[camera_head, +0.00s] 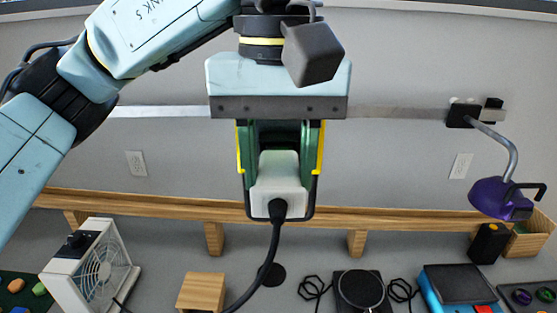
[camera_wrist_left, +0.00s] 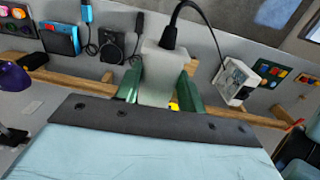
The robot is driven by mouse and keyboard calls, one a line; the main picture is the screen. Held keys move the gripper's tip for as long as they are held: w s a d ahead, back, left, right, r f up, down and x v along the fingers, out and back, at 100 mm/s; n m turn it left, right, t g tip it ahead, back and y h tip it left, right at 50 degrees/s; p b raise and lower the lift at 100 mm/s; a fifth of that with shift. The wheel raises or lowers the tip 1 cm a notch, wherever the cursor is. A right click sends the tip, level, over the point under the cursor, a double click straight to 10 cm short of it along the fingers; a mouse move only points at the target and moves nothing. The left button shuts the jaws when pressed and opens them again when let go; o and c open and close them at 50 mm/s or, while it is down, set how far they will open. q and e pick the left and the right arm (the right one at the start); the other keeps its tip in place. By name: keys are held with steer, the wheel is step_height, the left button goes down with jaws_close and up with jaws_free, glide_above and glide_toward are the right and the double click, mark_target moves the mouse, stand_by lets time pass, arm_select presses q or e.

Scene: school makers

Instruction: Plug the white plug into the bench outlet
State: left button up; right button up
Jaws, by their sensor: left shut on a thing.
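My left gripper (camera_head: 280,165) is shut on the white plug (camera_head: 278,190), held up in front of the wall above the wooden rail. The plug's black cord leaves its near end and hangs down. In the left wrist view the plug (camera_wrist_left: 160,72) sits between the green fingers of the gripper (camera_wrist_left: 157,90), its cord curving up and right. Two wall outlets show in the head view, one at the left (camera_head: 136,163) and one at the right (camera_head: 460,166). Both look empty. The plug's prongs are hidden. I cannot tell whether an outlet lies behind the gripper. My right gripper is not in view.
A wooden rail (camera_head: 400,218) runs along the wall below the plug. Below it are a white fan box (camera_head: 92,267), a wooden block (camera_head: 201,292), a round black plate (camera_head: 360,289) and a blue device (camera_head: 455,285). A purple lamp (camera_head: 497,198) juts out at right.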

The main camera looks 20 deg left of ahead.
arm_select(q)
steer(key=shift+w+a, duration=0.15)
steer(key=shift+w, duration=0.4)
steer(key=o, duration=1.2)
